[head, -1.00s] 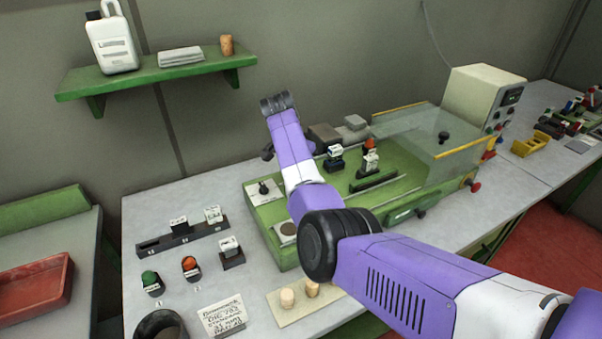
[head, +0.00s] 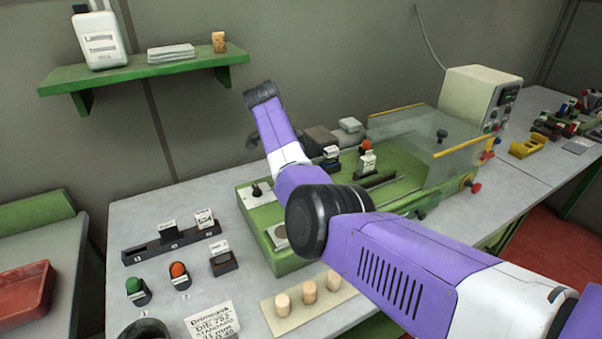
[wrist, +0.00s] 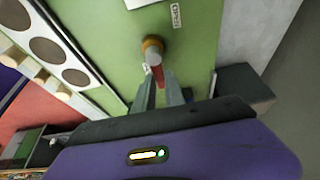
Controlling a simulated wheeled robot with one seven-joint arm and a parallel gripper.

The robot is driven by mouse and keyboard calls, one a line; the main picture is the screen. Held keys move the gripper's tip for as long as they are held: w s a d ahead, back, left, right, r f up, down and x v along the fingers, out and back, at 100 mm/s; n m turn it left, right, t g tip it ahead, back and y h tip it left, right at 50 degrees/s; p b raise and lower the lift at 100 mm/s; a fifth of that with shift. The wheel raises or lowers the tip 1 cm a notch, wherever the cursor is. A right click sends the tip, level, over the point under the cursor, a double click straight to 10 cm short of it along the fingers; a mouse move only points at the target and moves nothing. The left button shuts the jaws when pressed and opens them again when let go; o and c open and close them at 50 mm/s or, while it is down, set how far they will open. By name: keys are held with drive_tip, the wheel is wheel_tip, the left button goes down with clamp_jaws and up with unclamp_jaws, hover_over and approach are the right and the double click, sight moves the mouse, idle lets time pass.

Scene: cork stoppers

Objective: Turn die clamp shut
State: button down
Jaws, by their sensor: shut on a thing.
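In the wrist view my gripper (wrist: 160,92) has its two grey fingers closed around a short red lever (wrist: 159,76). The lever joins a round post with an orange-brown collar and grey top (wrist: 152,46), which stands on the green machine top; this looks like the die clamp. Fingers hide part of the lever, so its exact angle is hard to tell. In the head view my purple arm crosses the left of the green machine (head: 290,262) and hides the clamp and fingertips.
A black knob (head: 257,190) sits on the machine's white plate. Small labelled blocks (head: 332,156) stand on the machine, beside a clear guard (head: 420,135). A dark rack (head: 172,241), green and orange buttons (head: 180,276) and corks on a board (head: 309,292) occupy the front bench.

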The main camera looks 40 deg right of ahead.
drive_tip(key=c, duration=1.4)
unclamp_jaws()
drive_tip(key=shift+r, duration=0.1)
drive_tip(key=b+v, duration=0.1)
drive_tip(key=v, duration=0.6)
drive_tip(key=shift+a+r, duration=0.15)
drive_tip(key=shift+r, duration=0.2)
